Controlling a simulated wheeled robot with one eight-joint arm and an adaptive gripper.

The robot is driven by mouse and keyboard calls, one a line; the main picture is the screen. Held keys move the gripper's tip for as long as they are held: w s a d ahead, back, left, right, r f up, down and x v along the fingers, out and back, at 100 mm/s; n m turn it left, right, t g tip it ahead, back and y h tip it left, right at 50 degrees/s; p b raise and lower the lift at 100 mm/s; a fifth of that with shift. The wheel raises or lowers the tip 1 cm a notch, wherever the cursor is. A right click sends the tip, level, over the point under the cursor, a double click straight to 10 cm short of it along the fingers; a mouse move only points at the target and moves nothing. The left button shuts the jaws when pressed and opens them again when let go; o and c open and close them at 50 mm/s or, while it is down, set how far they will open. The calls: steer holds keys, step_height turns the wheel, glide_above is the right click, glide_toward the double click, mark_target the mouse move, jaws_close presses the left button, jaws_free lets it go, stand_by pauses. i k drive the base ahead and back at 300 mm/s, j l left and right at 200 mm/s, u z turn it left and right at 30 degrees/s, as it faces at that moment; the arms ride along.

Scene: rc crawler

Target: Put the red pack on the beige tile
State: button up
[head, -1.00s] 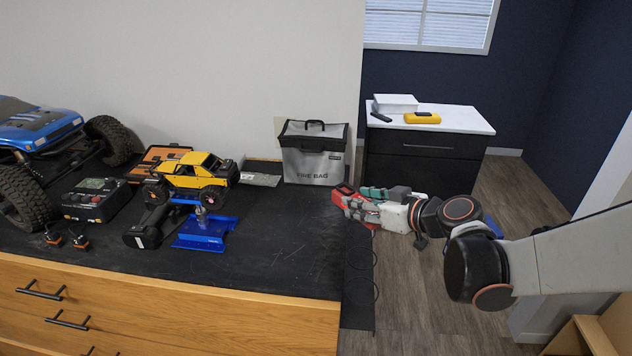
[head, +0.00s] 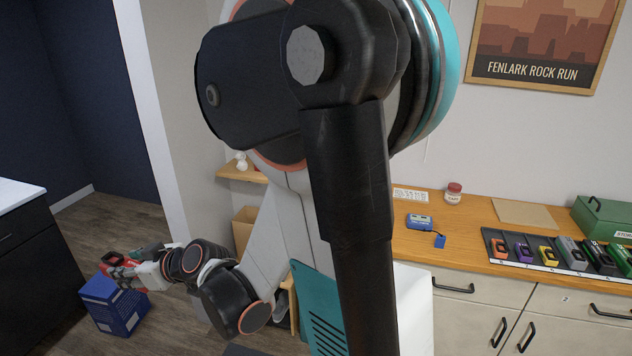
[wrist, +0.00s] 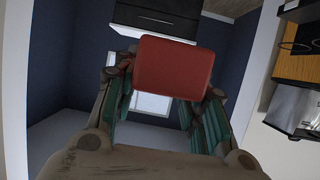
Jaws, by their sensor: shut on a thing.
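My gripper (head: 122,270) is at the lower left of the head view, shut on the red pack (head: 110,259) and holding it in the air, away from the counter. In the wrist view the red pack (wrist: 173,67) sits between the teal-padded fingers, its broad red face toward the camera. The beige tile (head: 525,214) is a flat tan rectangle at the back of the wooden counter on the right. Its visible top is bare. My arm blocks the middle of the head view.
A rack (head: 550,262) of several coloured packs lies in front of the tile. A blue device (head: 419,221), a red-lidded jar (head: 453,193) and a green box (head: 605,218) stand around it. A blue box (head: 112,305) is on the floor below my gripper.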

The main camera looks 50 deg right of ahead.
mark_target(523, 212)
steer(key=l+z, duration=0.1)
steer(key=z, duration=0.85)
steer(key=l+z, duration=0.15)
steer(key=z, duration=0.35)
steer(key=l+z, duration=0.1)
steer(key=z, duration=0.4)
steer(key=i+l+z, duration=0.15)
steer(key=l+z, duration=0.25)
steer(key=i+l+z, duration=0.15)
steer(key=z, duration=0.25)
steer(key=i+l+z, duration=0.2)
steer(key=z, duration=0.2)
steer(key=i+l+z, duration=0.1)
steer(key=z, duration=0.25)
steer(key=i+l+z, duration=0.1)
steer(key=i, duration=0.35)
steer(key=i+l, duration=0.1)
steer(key=i, duration=0.35)
steer(key=z, duration=0.05)
